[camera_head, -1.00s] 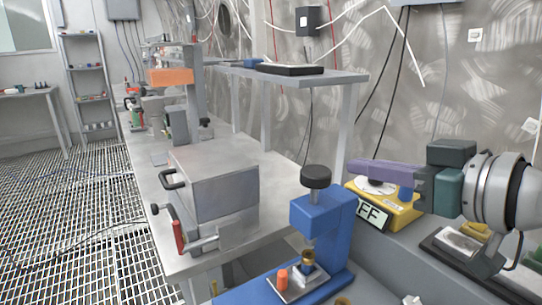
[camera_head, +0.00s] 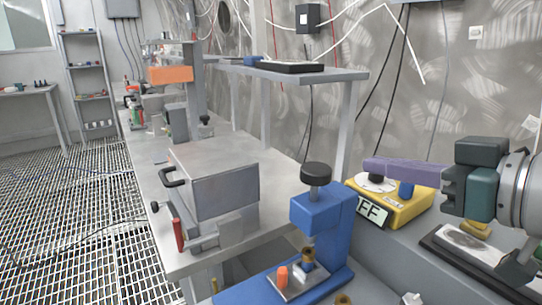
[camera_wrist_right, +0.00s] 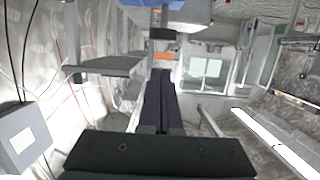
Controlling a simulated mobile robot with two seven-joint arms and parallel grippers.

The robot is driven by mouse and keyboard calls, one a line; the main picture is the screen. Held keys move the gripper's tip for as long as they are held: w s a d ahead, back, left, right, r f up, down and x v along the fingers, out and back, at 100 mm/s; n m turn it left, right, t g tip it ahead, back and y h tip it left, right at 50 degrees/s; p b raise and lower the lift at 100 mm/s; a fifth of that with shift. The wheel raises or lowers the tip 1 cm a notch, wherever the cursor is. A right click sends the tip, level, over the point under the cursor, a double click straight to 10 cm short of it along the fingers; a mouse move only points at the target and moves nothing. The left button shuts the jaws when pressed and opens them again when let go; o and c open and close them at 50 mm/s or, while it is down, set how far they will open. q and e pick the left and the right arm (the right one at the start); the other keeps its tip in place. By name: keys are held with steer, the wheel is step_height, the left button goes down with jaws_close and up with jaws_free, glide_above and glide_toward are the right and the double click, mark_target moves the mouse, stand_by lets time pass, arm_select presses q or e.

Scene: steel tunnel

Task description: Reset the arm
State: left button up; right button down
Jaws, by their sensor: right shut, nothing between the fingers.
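My right arm comes in from the right edge of the head view. Its gripper (camera_head: 368,164) has purple fingers that are shut with nothing between them. The fingers point left, above and in front of the yellow device (camera_head: 418,212) with the OFF sign. In the right wrist view the dark closed fingers (camera_wrist_right: 160,100) run side by side, pointing down the room, with nothing held. My left gripper does not show in either view.
A blue press (camera_head: 325,218) holds a small tray with an orange piece (camera_head: 283,277). A grey box machine (camera_head: 215,185) stands on the steel bench at left. A raised shelf (camera_head: 300,76) carries a black tray (camera_head: 290,68).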

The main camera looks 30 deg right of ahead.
steer(key=s+a+f+n+g+p, duration=0.1)
steer(key=s+a+f+g+p, duration=0.2)
steer(key=s+a+g, duration=0.4)
steer(key=s+a+f+g+p, duration=0.4)
steer(key=s, duration=0.5)
step_height(320, 180, up, 38)
steer(key=p, duration=3.7)
steer(key=shift+g+h, duration=0.3)
steer(key=shift+h, duration=0.1)
steer(key=shift+s+f, duration=0.1)
steer(key=shift+f, duration=0.05)
